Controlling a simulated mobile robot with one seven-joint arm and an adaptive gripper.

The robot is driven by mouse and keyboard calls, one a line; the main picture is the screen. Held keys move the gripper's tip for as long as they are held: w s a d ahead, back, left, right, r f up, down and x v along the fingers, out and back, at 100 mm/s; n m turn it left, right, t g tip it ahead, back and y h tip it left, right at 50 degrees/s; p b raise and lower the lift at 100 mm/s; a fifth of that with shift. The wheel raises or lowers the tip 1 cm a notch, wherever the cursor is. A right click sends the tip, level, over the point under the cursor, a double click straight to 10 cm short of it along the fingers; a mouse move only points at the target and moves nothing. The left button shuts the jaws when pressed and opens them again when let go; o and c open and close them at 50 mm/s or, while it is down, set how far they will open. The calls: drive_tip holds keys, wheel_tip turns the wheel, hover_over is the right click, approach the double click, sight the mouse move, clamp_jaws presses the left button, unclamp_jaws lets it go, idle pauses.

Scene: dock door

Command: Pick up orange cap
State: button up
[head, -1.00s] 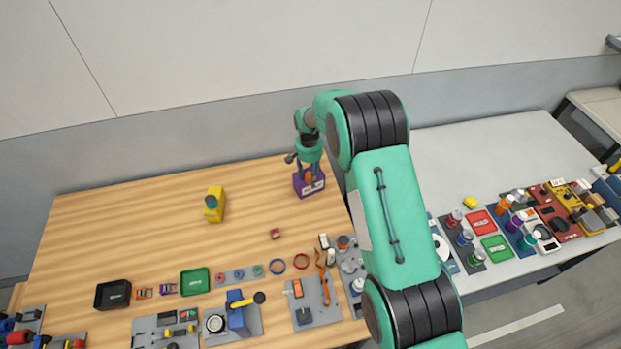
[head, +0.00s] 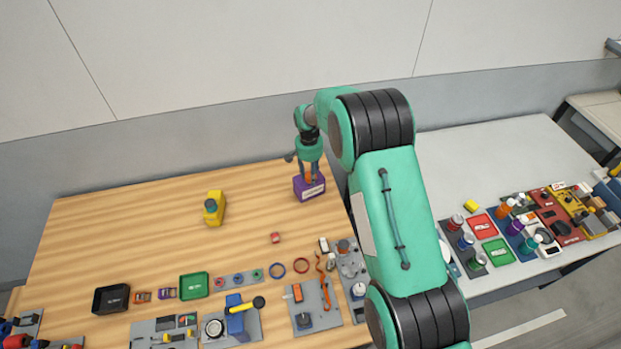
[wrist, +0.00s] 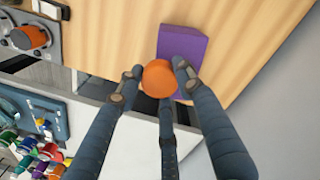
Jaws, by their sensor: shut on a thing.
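The orange cap (wrist: 159,78) is round and sits between the fingertips of my gripper (wrist: 158,72) in the wrist view. The fingers are closed around it. A purple box (wrist: 184,45) lies just beyond the cap in that view. In the head view my gripper (head: 310,172) points down at the purple box (head: 310,190), which has a pale label on its front. A little orange of the cap shows between the fingers there. I cannot tell whether the cap is still touching the box.
A yellow bottle-like object (head: 214,208) stands left on the wooden table. A small red item (head: 275,238) lies in front. A black tray (head: 111,297), a green tray (head: 194,285) and tools line the front edge. A grey table with parts (head: 480,236) is at right.

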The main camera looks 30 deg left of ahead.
drive_tip(key=s+d+r+b, duration=0.2)
drive_tip(key=s+d, duration=0.9)
drive_tip(key=shift+s+r, duration=0.25)
drive_tip(key=shift+n, duration=0.3)
idle(0.7)
drive_tip(key=n, duration=1.7)
drive_tip(key=shift+s+d+r+n, duration=0.1)
drive_tip(key=shift+s+r+n, duration=0.05)
drive_tip(key=shift+n, duration=0.15)
